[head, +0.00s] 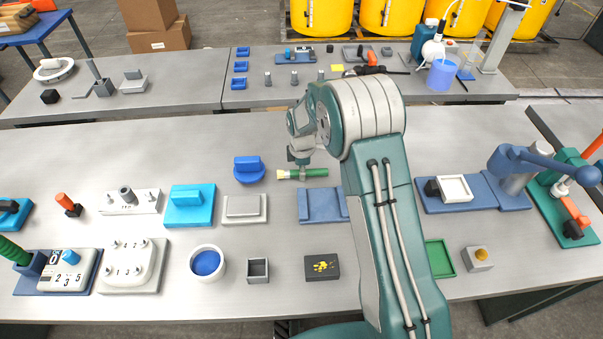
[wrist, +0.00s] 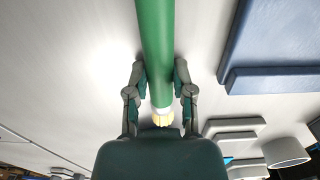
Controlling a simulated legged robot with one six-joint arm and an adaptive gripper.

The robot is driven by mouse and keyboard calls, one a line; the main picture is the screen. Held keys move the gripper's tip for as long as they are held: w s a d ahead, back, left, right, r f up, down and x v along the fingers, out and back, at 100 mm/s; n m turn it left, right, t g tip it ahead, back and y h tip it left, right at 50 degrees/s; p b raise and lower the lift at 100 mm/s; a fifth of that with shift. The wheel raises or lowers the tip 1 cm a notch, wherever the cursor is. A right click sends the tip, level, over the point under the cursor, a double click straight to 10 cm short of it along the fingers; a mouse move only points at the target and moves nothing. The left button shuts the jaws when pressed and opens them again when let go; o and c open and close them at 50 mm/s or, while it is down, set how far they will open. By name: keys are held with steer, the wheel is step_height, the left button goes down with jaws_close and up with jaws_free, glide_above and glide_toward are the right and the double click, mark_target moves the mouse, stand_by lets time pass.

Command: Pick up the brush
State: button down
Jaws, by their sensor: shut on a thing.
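The brush (head: 316,173) has a green handle and pale bristles, which point left in the head view. It lies level, close over or on the grey table, and I cannot tell which. My gripper (head: 303,171) comes down on it from above, near the bristle end. In the wrist view the green handle of the brush (wrist: 154,45) runs between the two fingers of my gripper (wrist: 157,85), which are shut on it. The pale bristles (wrist: 163,119) show just below the fingers, partly hidden by the gripper body.
A blue slotted block (head: 322,206) lies just in front of the brush. A round blue-handled piece (head: 249,170) and a grey plate (head: 244,208) are to the left. A dark tray with yellow bits (head: 322,267) is nearer the front edge. Bare table lies behind the brush to the left.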

steer(key=shift+r, duration=0.1)
steer(key=shift+r, duration=0.65)
steer(key=s+a+r, duration=0.7)
steer(key=s+r, duration=0.4)
steer(key=s, duration=0.1)
steer(key=shift+r, duration=0.25)
